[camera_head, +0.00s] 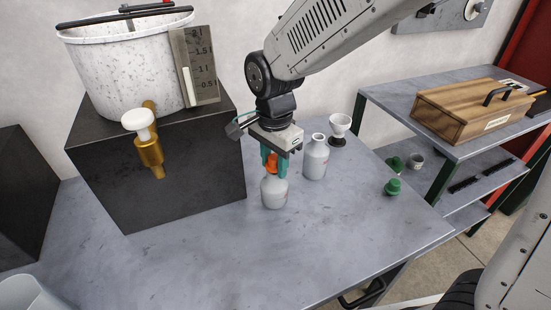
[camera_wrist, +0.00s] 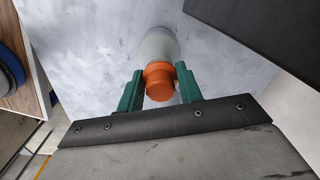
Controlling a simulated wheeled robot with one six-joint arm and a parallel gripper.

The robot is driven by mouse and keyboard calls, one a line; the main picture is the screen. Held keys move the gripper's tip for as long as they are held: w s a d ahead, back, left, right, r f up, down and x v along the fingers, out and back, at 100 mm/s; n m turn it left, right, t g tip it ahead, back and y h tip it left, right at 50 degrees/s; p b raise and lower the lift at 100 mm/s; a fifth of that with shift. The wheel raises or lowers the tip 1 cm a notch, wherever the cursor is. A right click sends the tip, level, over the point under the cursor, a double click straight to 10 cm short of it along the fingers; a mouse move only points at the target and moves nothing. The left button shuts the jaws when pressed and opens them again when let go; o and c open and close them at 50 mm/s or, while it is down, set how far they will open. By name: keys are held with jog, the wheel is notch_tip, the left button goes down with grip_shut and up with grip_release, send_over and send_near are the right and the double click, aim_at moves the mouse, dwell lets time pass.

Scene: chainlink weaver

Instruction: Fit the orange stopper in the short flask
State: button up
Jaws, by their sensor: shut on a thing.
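The orange stopper (camera_head: 271,163) is between the teal fingers of my gripper (camera_head: 273,160), which is shut on it. It also shows in the wrist view (camera_wrist: 158,80), with a green finger on each side. The short flask (camera_head: 274,191), pale grey-white, stands upright on the table directly below the stopper; its body also shows in the wrist view (camera_wrist: 158,45). The stopper is at the flask's mouth, but I cannot tell how deep it sits, as the fingers and stopper hide the neck.
A taller flask (camera_head: 315,158) with an open mouth stands close at the right. A white funnel on a dark base (camera_head: 339,128) is behind it. Green stoppers (camera_head: 393,187) lie further right. A black block (camera_head: 170,175) bearing a bucket (camera_head: 125,65) with a brass tap (camera_head: 149,152) is at the left. The front table is clear.

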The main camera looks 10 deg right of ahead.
jog(key=shift+s+f, duration=0.25)
jog(key=shift+f, duration=0.35)
jog(key=o, duration=1)
jog(key=shift+o, duration=0.2)
jog(key=r, duration=0.9)
jog(key=shift+w+a, duration=0.2)
jog(key=shift+w, duration=0.2)
